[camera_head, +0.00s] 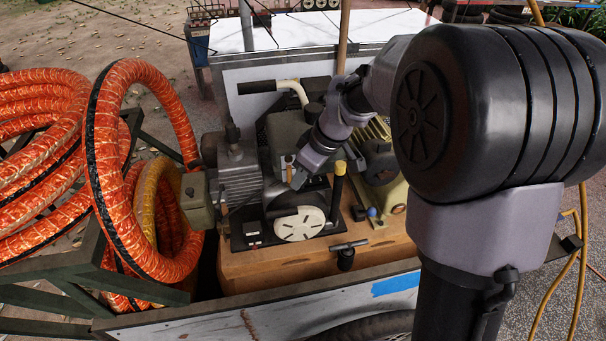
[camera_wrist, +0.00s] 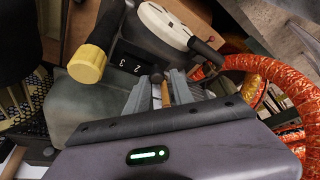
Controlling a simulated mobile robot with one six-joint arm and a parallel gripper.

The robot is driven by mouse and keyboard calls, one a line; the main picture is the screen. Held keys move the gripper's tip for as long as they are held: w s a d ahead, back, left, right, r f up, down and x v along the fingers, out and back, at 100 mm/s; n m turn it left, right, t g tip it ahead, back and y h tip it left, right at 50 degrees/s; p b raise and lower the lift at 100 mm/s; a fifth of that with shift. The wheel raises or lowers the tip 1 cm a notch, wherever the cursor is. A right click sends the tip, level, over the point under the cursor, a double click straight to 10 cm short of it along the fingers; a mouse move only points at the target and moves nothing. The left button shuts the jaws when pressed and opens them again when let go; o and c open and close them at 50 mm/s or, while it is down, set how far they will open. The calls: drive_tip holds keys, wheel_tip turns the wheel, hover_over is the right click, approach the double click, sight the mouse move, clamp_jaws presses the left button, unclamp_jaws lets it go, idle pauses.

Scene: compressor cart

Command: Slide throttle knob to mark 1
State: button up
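My gripper (camera_wrist: 160,88) reaches down to the compressor's dark panel (camera_wrist: 150,50). In the wrist view its two grey fingers stand on either side of a small dark rounded knob (camera_wrist: 156,78), apparently the throttle knob, with an orange-brown strip (camera_wrist: 166,93) beside it. I cannot tell whether the fingers touch the knob. White digits 2 and 3 (camera_wrist: 130,67) show on the panel, left of the fingers; mark 1 is not visible. In the head view my gripper (camera_head: 294,176) is above the panel, behind the cream slotted disc (camera_head: 300,224), and its fingers are too small to read.
A yellow-capped black handle (camera_wrist: 87,63) stands close left of my fingers; it also shows in the head view (camera_head: 338,178). A black T-handle (camera_head: 347,250) is on the wooden box (camera_head: 265,267). Orange hoses (camera_head: 125,180) coil at left. A grey motor (camera_head: 238,175) stands left of my gripper.

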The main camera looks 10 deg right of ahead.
drive_tip(key=p+v, duration=0.6)
drive_tip(key=v, duration=1.1)
drive_tip(key=shift+r, duration=0.2)
drive_tip(key=shift+s, duration=0.1)
drive_tip(key=s+a+f+m+t+b, duration=0.1)
drive_tip(key=s+a+m, duration=0.2)
drive_tip(key=s+m, duration=0.3)
drive_tip(key=s+a+f+m+t+h+b, duration=0.1)
drive_tip(key=s+a+m, duration=0.2)
drive_tip(key=s+m, duration=0.4)
drive_tip(key=s, duration=0.7)
drive_tip(key=shift+s+f+t, duration=0.3)
drive_tip(key=shift+f, duration=0.05)
drive_tip(key=shift+a, duration=0.1)
